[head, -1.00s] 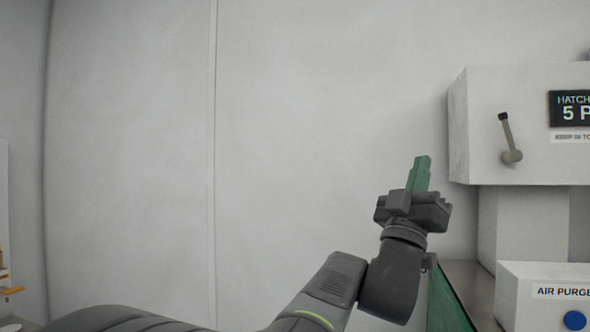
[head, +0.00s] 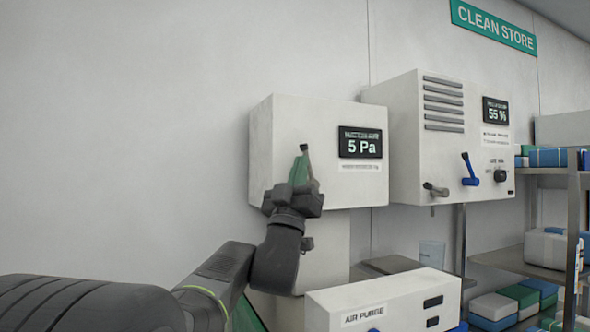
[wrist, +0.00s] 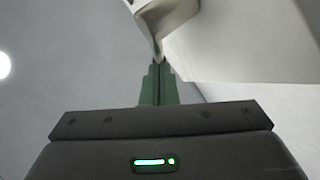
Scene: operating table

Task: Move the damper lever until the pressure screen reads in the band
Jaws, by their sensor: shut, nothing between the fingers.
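The lever (head: 304,148) on the front of the left white box (head: 275,130) shows only its dark tip in the head view; my gripper hides the rest. The dark pressure screen (head: 360,143) on that box reads 5 Pa; the small text above it and on the strip below is too blurred to read. My gripper (head: 301,163), with green fingers, is shut and empty in front of the lever. In the wrist view, a grey metal lever part (wrist: 165,18) lies just beyond the closed fingertips (wrist: 158,68); I cannot tell whether they touch.
A second white box (head: 400,150) to the right has a 55 % screen (head: 495,111), a blue lever (head: 469,170) and a grey lever (head: 436,189). The AIR PURGE unit (head: 383,300) stands below. Shelves (head: 555,170) with packs are at the right. The left wall is clear.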

